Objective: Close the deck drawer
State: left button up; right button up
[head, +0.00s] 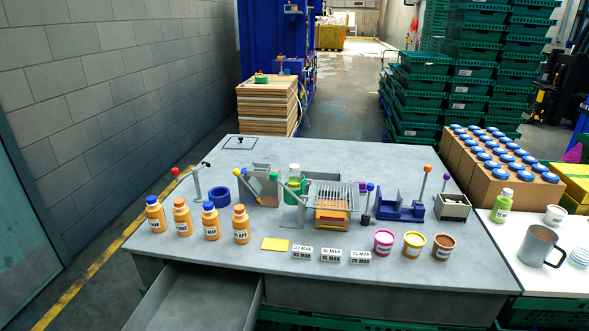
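The deck drawer (200,298) is pulled out at the front left of the grey workbench (330,272). Its inside looks empty, and its lower part is cut off by the bottom edge of the head view. Neither of my grippers shows in the head view.
On the bench stand several orange bottles (182,218), small tubs (414,244), date blocks (331,254), a yellow card (275,244) and a wire-topped fixture (333,203). A white table (520,262) with a mug (539,246) adjoins at right. A grey wall (95,80) bounds the left.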

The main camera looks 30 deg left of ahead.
aim_at(185, 296)
jog(key=u, duration=2.1)
jog(key=k+l, duration=0.3)
